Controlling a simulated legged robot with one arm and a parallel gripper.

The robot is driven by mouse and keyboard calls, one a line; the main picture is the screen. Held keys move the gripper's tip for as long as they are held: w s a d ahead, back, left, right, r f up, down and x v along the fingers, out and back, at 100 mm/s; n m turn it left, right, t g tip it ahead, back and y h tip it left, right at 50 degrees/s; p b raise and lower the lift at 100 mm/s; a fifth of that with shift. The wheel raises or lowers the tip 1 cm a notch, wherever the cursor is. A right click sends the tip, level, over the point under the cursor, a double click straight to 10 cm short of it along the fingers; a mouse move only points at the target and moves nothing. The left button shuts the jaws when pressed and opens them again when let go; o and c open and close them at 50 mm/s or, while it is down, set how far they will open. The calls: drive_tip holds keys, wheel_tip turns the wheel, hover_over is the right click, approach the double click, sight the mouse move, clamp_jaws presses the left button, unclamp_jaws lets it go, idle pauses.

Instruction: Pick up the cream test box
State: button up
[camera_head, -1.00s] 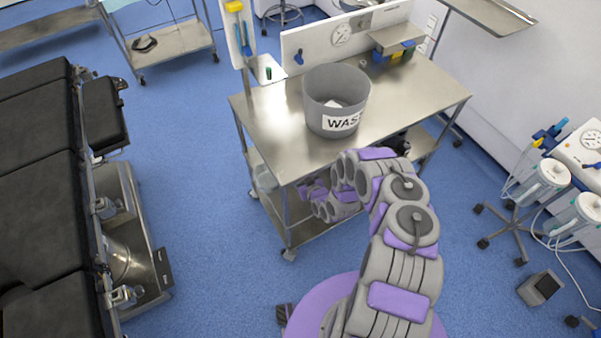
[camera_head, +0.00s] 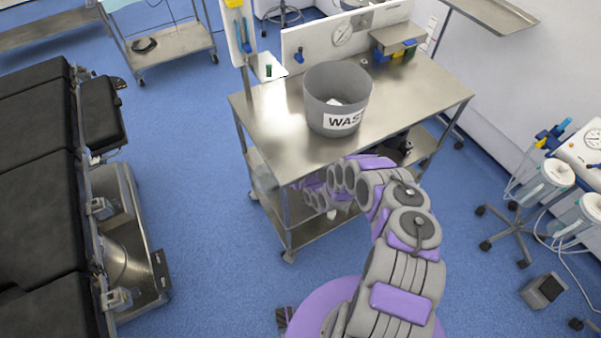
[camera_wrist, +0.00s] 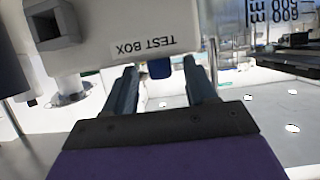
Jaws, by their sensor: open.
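The cream test box (camera_wrist: 105,28) fills the upper left of the wrist view, with its "TEST BOX" label facing the camera and a grey socket-like part at its left. My gripper (camera_wrist: 160,72) is open, its two dark fingers apart. The fingertips reach the lower edge of the box; I cannot tell whether they touch it. In the head view my gripper end (camera_head: 312,190) is beneath the front edge of the steel table top, partly hidden by my own arm. The box cannot be made out clearly there.
The steel trolley table (camera_head: 270,125) carries a grey bucket (camera_head: 337,95) labelled "WAS…". Its lower shelf (camera_head: 325,222) lies below my arm. A black operating table (camera_head: 40,190) stands at the left, with open blue floor (camera_head: 200,220) between. Wheeled equipment (camera_head: 560,185) stands at the right.

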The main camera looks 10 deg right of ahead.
drive_tip(key=shift+c, duration=0.3)
clamp_jaws()
idle(0.5)
